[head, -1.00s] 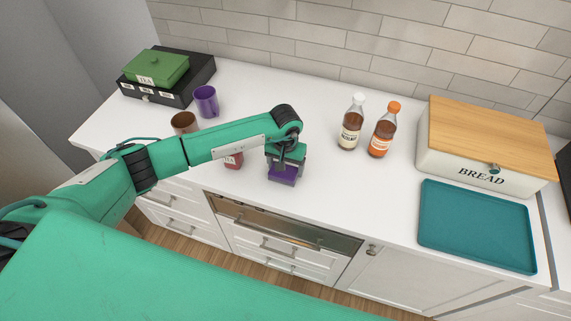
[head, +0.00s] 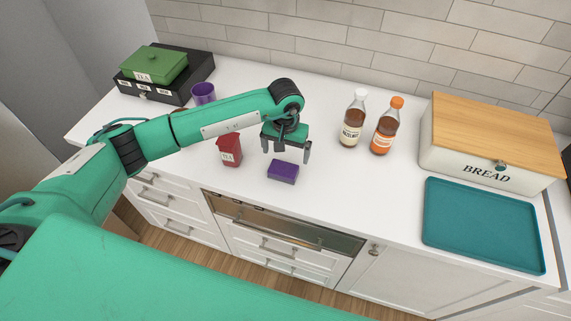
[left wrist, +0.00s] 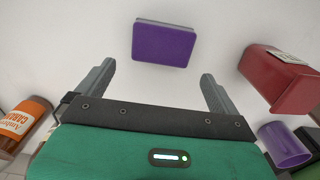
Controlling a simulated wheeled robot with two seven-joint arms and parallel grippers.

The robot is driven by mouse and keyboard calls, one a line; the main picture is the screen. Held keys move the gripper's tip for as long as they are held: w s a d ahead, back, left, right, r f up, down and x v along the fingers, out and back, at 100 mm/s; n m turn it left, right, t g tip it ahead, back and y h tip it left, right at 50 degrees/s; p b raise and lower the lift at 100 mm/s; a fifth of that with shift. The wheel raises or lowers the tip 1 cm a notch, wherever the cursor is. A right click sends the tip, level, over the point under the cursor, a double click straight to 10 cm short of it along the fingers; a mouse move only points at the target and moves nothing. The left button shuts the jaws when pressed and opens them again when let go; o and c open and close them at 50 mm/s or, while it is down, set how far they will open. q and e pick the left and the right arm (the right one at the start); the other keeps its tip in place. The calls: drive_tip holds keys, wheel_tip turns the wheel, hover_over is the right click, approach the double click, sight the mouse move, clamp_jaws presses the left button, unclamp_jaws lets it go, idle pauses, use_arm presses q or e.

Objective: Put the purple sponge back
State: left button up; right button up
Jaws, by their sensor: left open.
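The purple sponge (head: 283,171) lies flat on the white counter near its front edge, right of a red tea box. In the left wrist view the sponge (left wrist: 164,43) lies beyond the fingertips, apart from both fingers. My left gripper (head: 287,154) is open and empty, raised above and just behind the sponge. Its two spread fingers also show in the left wrist view (left wrist: 157,80). My right gripper is not in view.
A red tea box (head: 229,150) stands left of the gripper. A purple mug (head: 203,93) and a black drawer box (head: 190,88) are at the back left. Two syrup bottles (head: 352,119) (head: 386,126), a bread box (head: 475,165) and a teal tray (head: 484,226) are to the right.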

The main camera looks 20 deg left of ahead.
sight(286, 163)
use_arm(q)
wheel_tip(286, 163, up, 6)
drive_tip(key=b, duration=0.2)
idle(0.5)
